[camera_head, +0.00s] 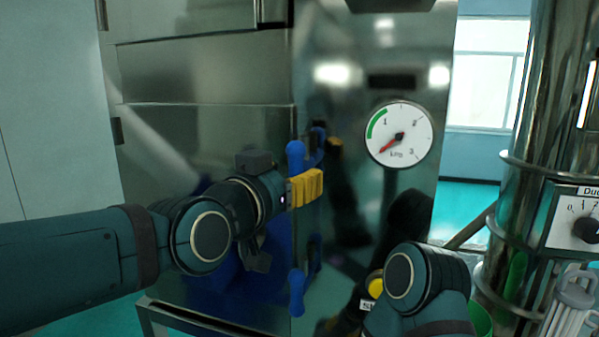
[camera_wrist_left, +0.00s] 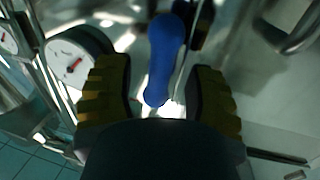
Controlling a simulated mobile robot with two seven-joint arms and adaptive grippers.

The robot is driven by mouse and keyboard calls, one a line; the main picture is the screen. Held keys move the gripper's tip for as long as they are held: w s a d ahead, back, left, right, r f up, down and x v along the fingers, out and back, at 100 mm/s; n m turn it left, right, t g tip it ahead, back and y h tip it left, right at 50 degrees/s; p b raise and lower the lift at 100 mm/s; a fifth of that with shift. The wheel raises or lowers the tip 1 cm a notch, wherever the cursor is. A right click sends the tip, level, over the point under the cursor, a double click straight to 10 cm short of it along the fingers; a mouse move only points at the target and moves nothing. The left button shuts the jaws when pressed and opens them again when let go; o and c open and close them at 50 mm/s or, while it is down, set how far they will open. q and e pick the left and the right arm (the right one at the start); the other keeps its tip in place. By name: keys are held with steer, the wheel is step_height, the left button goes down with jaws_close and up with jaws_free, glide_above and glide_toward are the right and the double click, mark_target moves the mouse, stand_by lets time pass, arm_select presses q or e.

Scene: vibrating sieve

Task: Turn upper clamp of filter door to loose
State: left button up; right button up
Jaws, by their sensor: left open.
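The upper clamp of the filter door has a blue handle (camera_head: 295,156) with a rounded end, at the door's right edge. My left gripper (camera_head: 306,187) is at the handle, its yellow fingertips covering the handle's lower part in the head view. In the left wrist view the blue handle (camera_wrist_left: 165,55) lies between the two open, yellow-padded fingers (camera_wrist_left: 165,98), with gaps on both sides. The filter door (camera_head: 200,140) is a shiny steel panel and looks closed. My right arm shows at the lower right, but I cannot make out its gripper.
A lower clamp with a blue handle (camera_head: 296,291) is below on the same edge. A round pressure gauge (camera_head: 398,134) is on the steel panel to the right. A steel column (camera_head: 530,150) with a dial stands at far right. The shiny panels carry reflections of my arms.

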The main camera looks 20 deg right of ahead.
arm_select(q)
steer(key=v, duration=0.8)
steer(key=shift+a, duration=0.15)
steer(key=w+a+f+n+g+y, duration=0.1)
steer(key=w+a+f+n+y, duration=0.15)
steer(key=f, duration=0.95)
steer(key=w+a+f+n+g+y, duration=0.1)
steer(key=w+a+f+g+y, duration=0.15)
steer(key=f, duration=0.85)
steer(key=w+a+f+n+g+y, duration=0.1)
steer(key=w+a+f+n, duration=0.15)
steer(key=f, duration=0.95)
steer(key=s+a+f+n+g+y, duration=0.1)
steer(key=s+a+f+g, duration=0.1)
steer(key=s+f, duration=0.3)
steer(key=s+a+f+n+g+y, duration=0.1)
steer(key=s+a+f, duration=0.3)
steer(key=f, duration=0.9)
steer(key=s+a+f+n+g+y, duration=0.1)
steer(key=s+a+f+n+g, duration=0.2)
steer(key=s+f, duration=0.3)
step_height(320, 180, down, 3)
steer(key=shift+s+a+r+g, duration=0.1)
steer(key=shift+s+a+g, duration=0.15)
steer(key=shift+s+g, duration=0.1)
